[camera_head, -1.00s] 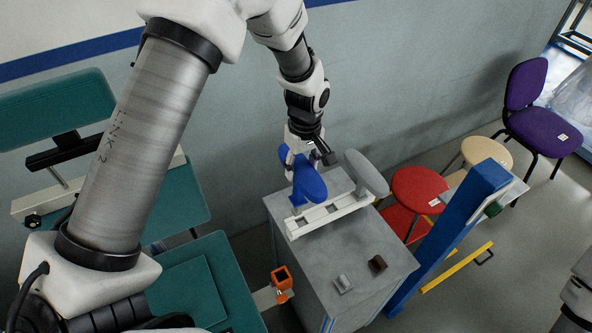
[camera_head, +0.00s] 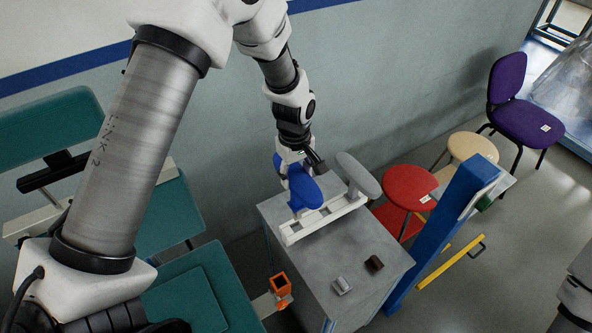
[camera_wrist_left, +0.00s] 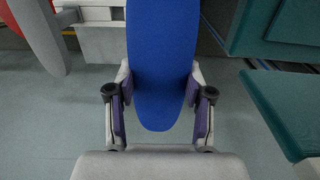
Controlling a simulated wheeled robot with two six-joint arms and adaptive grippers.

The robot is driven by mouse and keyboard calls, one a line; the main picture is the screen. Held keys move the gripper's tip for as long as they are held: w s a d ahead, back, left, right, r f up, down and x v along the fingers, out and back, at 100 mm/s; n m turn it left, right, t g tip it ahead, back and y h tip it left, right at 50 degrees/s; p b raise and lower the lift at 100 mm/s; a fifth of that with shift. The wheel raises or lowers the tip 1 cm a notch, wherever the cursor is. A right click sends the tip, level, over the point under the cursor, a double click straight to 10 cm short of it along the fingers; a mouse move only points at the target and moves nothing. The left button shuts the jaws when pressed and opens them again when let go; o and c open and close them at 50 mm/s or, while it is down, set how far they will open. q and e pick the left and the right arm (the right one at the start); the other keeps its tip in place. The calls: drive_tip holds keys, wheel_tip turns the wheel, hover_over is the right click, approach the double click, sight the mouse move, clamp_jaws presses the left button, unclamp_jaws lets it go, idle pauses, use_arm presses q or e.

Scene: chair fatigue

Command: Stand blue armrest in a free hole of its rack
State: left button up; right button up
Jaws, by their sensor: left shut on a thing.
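My left gripper (camera_head: 295,170) is shut on the blue armrest (camera_head: 305,192) and holds it at the left part of the white rack (camera_head: 288,236). The wrist view shows the armrest's blue pad (camera_wrist_left: 163,65) between the two fingers (camera_wrist_left: 160,112). The pad hides part of the rack, and I cannot tell whether the armrest's lower end is in a hole or just above it. A grey armrest (camera_head: 358,175) stands upright at the rack's right end. An empty-looking hole shows near the rack's left end. My right gripper is not in view.
A blue post (camera_head: 440,235) and red stool (camera_head: 409,187) are to the right. Teal chair parts (camera_head: 180,300) are at left.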

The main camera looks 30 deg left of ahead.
sight(296, 201)
use_arm(q)
wheel_tip(296, 201, down, 4)
drive_tip(key=shift+w+f+b, duration=0.1)
drive_tip(key=shift+b, duration=0.8)
drive_tip(key=shift+p, duration=0.7)
idle(0.6)
drive_tip(key=shift+f+b, duration=1.95)
drive_tip(key=shift+f, duration=1.5)
drive_tip(key=o, duration=1.5)
drive_tip(key=r, duration=1.2)
drive_tip(key=shift+s+a, duration=0.1)
drive_tip(key=shift+s, duration=0.15)
